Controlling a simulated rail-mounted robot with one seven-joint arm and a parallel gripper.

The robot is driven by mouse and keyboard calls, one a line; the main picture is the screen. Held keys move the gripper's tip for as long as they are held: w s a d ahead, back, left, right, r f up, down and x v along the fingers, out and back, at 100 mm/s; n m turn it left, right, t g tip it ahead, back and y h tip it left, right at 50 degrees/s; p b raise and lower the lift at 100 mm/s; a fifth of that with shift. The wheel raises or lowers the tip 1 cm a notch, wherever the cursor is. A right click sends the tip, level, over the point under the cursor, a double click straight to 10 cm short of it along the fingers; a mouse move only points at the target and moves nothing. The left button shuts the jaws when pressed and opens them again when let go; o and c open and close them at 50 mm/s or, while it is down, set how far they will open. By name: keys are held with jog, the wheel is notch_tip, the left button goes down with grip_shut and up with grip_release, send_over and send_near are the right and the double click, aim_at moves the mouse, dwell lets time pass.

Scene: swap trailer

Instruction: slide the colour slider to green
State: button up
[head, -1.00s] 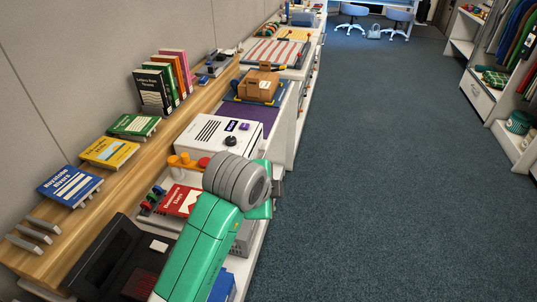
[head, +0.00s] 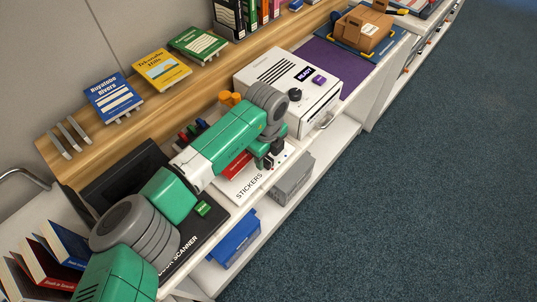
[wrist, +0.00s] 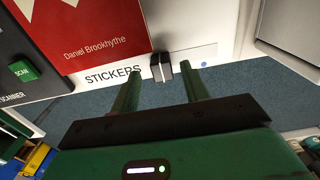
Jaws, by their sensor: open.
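A small dark grey block with a pale slot (wrist: 161,66), apparently the slider knob, stands at the front edge of the white STICKERS board (wrist: 95,84). In the wrist view it lies between and just beyond my gripper's two green fingers (wrist: 162,88); I see no contact. My gripper (head: 270,162) is open and empty, low over the front edge of the STICKERS board in the head view, and the arm hides part of it. Small coloured dots (head: 283,158) show on the board beside the gripper. Which colour the knob stands at cannot be told.
A red book (wrist: 90,30) lies on the STICKERS board. The dark book scanner (head: 187,232) with its green SCAN button is to the left. A white machine (head: 290,85) stands to the right. A grey basket (head: 293,178) and blue bin (head: 234,240) sit below. The carpet in front is clear.

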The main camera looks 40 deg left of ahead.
jog(key=shift+w+f, duration=0.1)
jog(key=shift+f, duration=0.7)
jog(key=shift+c, duration=0.3)
